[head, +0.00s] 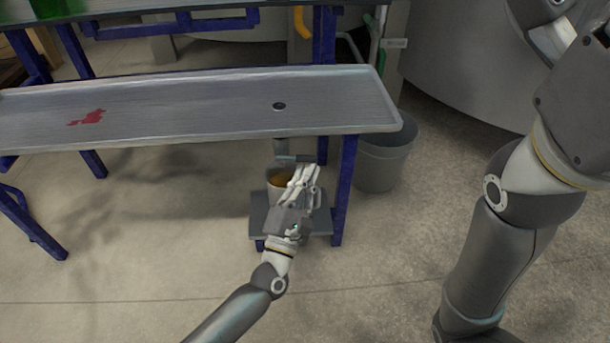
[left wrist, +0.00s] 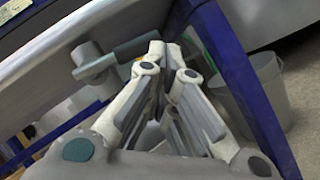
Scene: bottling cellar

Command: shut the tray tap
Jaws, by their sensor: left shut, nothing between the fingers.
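The long metal tray (head: 200,95) has a drain hole (head: 279,106) near its right end. The tap (head: 281,146) hangs under it and is partly hidden by the tray rim. In the left wrist view the tap body (left wrist: 88,60) shows with its grey lever (left wrist: 138,48) pointing right, toward my fingertips. My left gripper (head: 304,172) is shut and empty, just below and to the right of the tap. In the left wrist view its fingertips (left wrist: 163,52) are close to the lever's end; I cannot tell whether they touch. My right gripper is out of view.
A blue table leg (head: 343,190) is close right. A grey bucket (head: 382,160) stands beyond it. A red stain (head: 88,117) marks the tray.

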